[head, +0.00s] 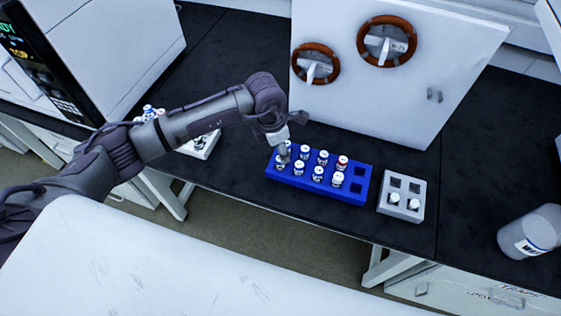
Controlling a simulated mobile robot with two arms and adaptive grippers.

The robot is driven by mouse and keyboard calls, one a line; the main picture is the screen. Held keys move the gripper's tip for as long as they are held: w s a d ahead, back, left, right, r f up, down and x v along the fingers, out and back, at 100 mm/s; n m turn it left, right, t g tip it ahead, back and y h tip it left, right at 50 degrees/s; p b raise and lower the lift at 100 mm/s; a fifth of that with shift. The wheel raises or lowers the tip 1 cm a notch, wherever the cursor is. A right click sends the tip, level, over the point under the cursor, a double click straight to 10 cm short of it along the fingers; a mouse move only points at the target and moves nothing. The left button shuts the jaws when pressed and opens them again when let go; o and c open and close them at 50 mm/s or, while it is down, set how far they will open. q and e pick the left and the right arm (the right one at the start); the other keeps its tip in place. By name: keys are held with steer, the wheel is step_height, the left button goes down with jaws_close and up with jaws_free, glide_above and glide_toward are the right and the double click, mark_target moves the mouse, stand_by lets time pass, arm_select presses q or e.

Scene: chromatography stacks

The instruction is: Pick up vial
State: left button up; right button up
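A blue rack (352,192) stands on the black bench and holds several small white-capped vials, such as one vial (318,174) in the front row. One vial with a red cap (342,162) is in the back row. My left gripper (282,150) points down at the left end of the blue rack, right over the vials there. It partly hides a vial (281,163) in that corner. The fingers are small and dark, so I cannot tell whether they are open or touching a vial. My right gripper is not in view.
A small white rack (387,207) with two vials stands right of the blue rack. Another white rack (207,151) with vials is partly behind my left arm. A white cabinet (420,100) with two round brown-rimmed handles stands behind. A grey jar (517,228) is far right.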

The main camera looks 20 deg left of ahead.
mark_target(280, 165)
arm_select(q)
steer(key=shift+f+p, duration=0.4)
steer(key=shift+f, duration=0.15)
step_height(280, 165, down, 4)
steer(key=shift+r+p, duration=0.15)
steer(key=shift+p, duration=0.45)
steer(key=shift+w+d+f, duration=0.1)
steer(key=shift+w+f, duration=0.05)
steer(key=shift+f, duration=0.25)
steer(key=c, duration=1.1)
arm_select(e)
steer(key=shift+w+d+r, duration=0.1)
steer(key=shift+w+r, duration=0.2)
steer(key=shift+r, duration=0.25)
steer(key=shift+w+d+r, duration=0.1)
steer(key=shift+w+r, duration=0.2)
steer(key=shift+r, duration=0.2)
